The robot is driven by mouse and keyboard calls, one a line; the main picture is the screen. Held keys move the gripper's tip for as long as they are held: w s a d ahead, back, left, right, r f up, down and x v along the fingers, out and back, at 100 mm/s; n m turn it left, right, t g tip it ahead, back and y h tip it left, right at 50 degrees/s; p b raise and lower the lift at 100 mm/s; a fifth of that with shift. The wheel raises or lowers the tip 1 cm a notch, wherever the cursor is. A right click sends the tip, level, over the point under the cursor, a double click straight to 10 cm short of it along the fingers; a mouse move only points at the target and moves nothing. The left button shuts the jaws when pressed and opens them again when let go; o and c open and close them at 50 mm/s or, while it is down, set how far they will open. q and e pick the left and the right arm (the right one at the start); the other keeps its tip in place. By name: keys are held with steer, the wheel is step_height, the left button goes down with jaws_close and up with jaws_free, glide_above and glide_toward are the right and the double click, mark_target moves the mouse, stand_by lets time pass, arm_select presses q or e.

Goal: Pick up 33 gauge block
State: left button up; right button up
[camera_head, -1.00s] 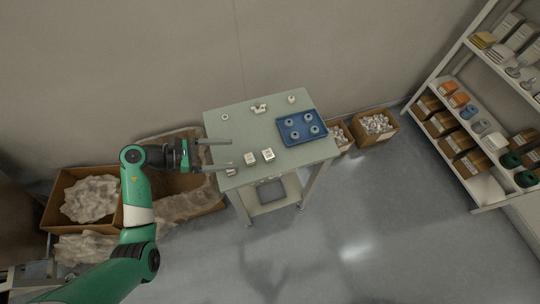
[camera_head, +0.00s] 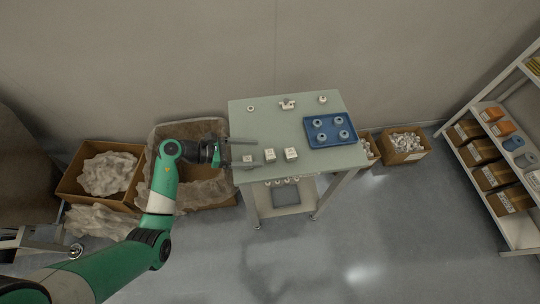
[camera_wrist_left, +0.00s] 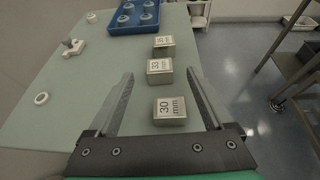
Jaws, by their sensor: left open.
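The 33 gauge block (camera_head: 270,155) is a small pale cube, the middle of three blocks in a row on the table. In the left wrist view the 33 block (camera_wrist_left: 160,66) shows its label up, just beyond the 30 mm block (camera_wrist_left: 169,110). A third block (camera_wrist_left: 164,42) stands farther out. My left gripper (camera_head: 256,154) is open over the table's left edge. Its two fingers point along the row; in the wrist view the 30 block appears between them and the 33 block near their tips. Neither finger visibly grips anything. My right gripper is not in view.
A blue tray (camera_head: 310,142) with several grey ring parts sits on the right of the green table (camera_head: 262,128). A white fitting (camera_head: 287,104) and two small round parts lie at the back. Cartons stand beside the table; shelves (camera_head: 513,219) are at right.

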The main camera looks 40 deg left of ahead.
mark_target(268, 154)
arm_select(q)
steer(key=shift+w+d+f, duration=0.1)
steer(key=shift+w+f, duration=0.15)
steer(key=b+x, duration=0.2)
steer(key=x, duration=0.2)
steer(key=shift+w+d+f, duration=0.1)
steer(key=shift+w+f, duration=0.05)
steer(key=shift+f, duration=0.05)
jaws_close()
